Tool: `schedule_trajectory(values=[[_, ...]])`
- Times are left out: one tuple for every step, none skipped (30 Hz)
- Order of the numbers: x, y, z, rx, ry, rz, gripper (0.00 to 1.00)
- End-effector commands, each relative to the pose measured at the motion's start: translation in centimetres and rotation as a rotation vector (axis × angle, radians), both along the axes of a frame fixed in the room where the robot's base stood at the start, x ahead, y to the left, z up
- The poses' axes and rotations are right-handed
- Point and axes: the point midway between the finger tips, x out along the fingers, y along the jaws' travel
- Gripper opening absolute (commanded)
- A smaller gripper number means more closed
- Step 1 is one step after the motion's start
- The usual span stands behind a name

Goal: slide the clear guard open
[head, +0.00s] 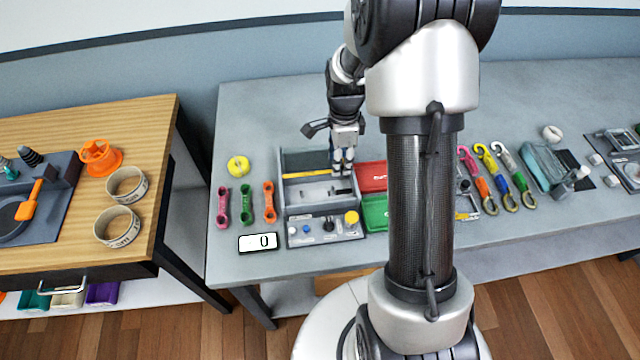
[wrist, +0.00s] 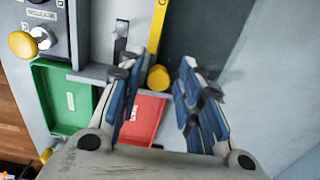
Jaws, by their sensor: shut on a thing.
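The grey strap machine (head: 283,205) sits on the bench, with a yellow bar (head: 305,175) across it. In the wrist view the yellow bar (wrist: 156,28) ends near a round yellow knob (wrist: 158,78). The clear guard's pane is hard to make out; the bar and knob look like its edge and handle. My gripper (head: 343,168) points down at the bar's right end. In the wrist view its blue-padded fingers (wrist: 157,82) stand on either side of the knob, shut on it. Their exact contact is hard to see.
A red tray (head: 372,176) and a green tray (head: 375,212) stand right of the machine. Its front panel has a yellow button (head: 351,217). A display (head: 258,242) reading 0 lies in front. Coloured straps (head: 245,203) lie left, and several hooks (head: 497,175) lie right.

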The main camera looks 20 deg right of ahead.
Motion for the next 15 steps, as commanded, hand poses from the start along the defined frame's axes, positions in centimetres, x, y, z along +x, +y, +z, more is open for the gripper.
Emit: schedule_trajectory(values=[[-0.46,0.15,-0.79,0.007,0.022,-0.003,0.1],[-0.32,0.11,-0.78,0.007,0.022,-0.003,0.1],[-0.15,0.06,-0.79,0.007,0.022,-0.003,0.1],[-0.02,0.03,-0.79,0.007,0.022,-0.002,0.1],[0.11,-0.01,-0.79,0.007,0.022,-0.002,0.1],[0.25,-0.05,-0.8,0.007,0.021,-0.002,0.1],[0.33,-0.07,-0.81,0.007,0.021,-0.002,0.1],[0.38,-0.09,-0.82,0.007,0.022,-0.002,0.1],[0.44,-0.1,-0.83,0.007,0.022,-0.002,0.1],[0.46,-0.11,-0.84,0.007,0.022,-0.002,0.1],[0.48,-0.12,-0.83,0.007,0.022,-0.002,0.1],[0.49,-0.12,-0.84,0.007,0.021,-0.002,0.1],[0.49,-0.12,-0.84,0.007,0.021,-0.002,0.1],[0.49,-0.12,-0.84,0.007,0.021,-0.002,0.1],[0.49,-0.12,-0.84,0.007,0.021,-0.002,0.1]])
